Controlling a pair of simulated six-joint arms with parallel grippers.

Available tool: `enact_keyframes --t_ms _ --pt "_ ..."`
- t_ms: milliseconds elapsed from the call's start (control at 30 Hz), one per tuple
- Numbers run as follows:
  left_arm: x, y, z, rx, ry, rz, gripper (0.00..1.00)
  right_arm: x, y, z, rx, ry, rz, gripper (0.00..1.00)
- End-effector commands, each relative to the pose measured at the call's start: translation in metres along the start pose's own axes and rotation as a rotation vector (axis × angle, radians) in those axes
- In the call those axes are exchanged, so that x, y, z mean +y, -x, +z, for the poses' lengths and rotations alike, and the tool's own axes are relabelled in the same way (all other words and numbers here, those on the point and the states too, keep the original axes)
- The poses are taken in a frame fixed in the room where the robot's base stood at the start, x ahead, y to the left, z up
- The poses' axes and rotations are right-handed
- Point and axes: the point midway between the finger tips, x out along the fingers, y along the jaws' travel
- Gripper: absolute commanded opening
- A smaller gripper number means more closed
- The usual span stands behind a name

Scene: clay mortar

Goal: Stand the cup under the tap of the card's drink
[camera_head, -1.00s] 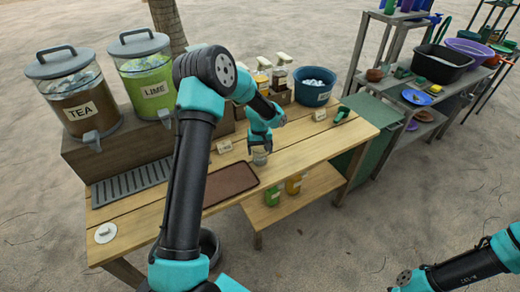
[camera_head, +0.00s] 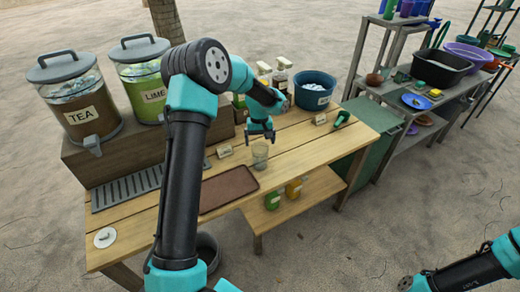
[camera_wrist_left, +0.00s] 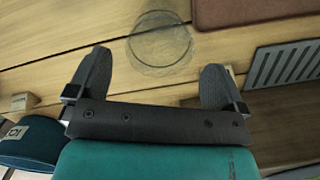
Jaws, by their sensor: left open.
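The clear glass cup (camera_head: 260,155) stands upright on the wooden table, right of the brown mat; it also shows in the left wrist view (camera_wrist_left: 160,45). My left gripper (camera_head: 262,137) is open and empty, just above and behind the cup, apart from it. In the wrist view the cup shows beyond the gap between the spread fingers (camera_wrist_left: 155,75). A small card (camera_head: 224,151) stands left of the cup; its writing is too small to read. The TEA dispenser (camera_head: 84,118) has its tap facing front; the LIME dispenser (camera_head: 150,97) has its tap hidden by my arm.
A slatted drip tray (camera_head: 125,188) lies before the dispensers, with the brown mat (camera_head: 228,188) to its right. Bottles (camera_head: 280,78), a blue tub (camera_head: 314,90) and another small card (camera_head: 319,118) stand at the back right. The table's front right is clear.

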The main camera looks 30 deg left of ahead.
Motion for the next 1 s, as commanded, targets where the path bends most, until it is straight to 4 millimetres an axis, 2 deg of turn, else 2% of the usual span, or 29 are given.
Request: enact_keyframes --t_ms 100,300,867,900,1000 --pt "0.0 0.023 0.0 0.002 0.001 0.002 0.97 0.0 0.0 0.0 0.0 0.0 0.0 0.43" --pt "0.0 0.047 0.0 0.001 0.0 0.001 0.97 0.0 0.0 0.0 0.0 0.0 0.0 0.43" --pt "0.0 0.051 0.0 -0.001 0.0 0.0 0.97 0.0 0.0 0.0 0.0 0.0 0.0 0.43" --pt "0.0 0.051 0.0 0.0 0.0 0.0 1.0 0.0 0.0 0.0 0.0 0.0 0.0 0.43" --pt "0.0 0.051 0.0 0.0 0.0 0.0 1.0 0.0 0.0 0.0 0.0 0.0 0.0 0.43"
